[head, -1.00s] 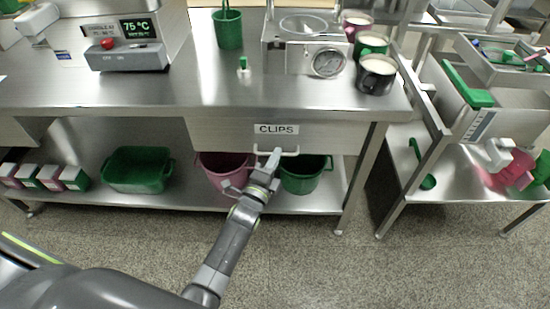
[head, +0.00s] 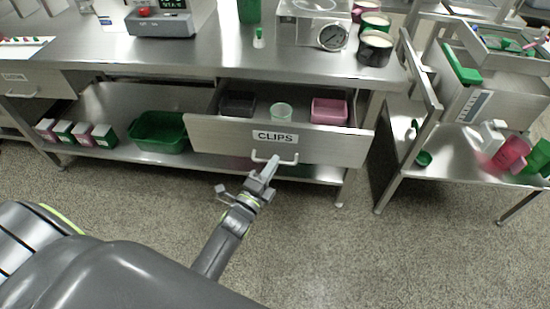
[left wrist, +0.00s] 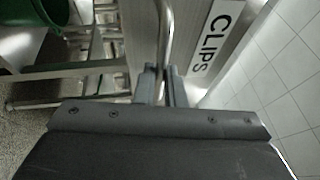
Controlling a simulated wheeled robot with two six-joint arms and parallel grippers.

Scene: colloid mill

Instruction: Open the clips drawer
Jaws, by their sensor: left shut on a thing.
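The clips drawer (head: 215,131) stands pulled out from under the steel table, with its inside showing. Its front carries a CLIPS label (head: 275,138), which also shows in the left wrist view (left wrist: 214,38). A bar handle (head: 287,161) sits below the label. My left gripper (head: 268,167) is shut on this handle. In the left wrist view the handle (left wrist: 166,35) runs between the two fingers (left wrist: 161,86). Inside the drawer are a dark bin (head: 238,104), a pale green cup (head: 281,111) and a pink bin (head: 329,110). My right gripper is not in view.
The steel table (head: 100,52) bears a scale, a dial device (head: 314,28) and several pots. A green tub (head: 158,132) and small boxes stand on its lower shelf. A cart (head: 452,160) stands to the right. The floor in front is clear.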

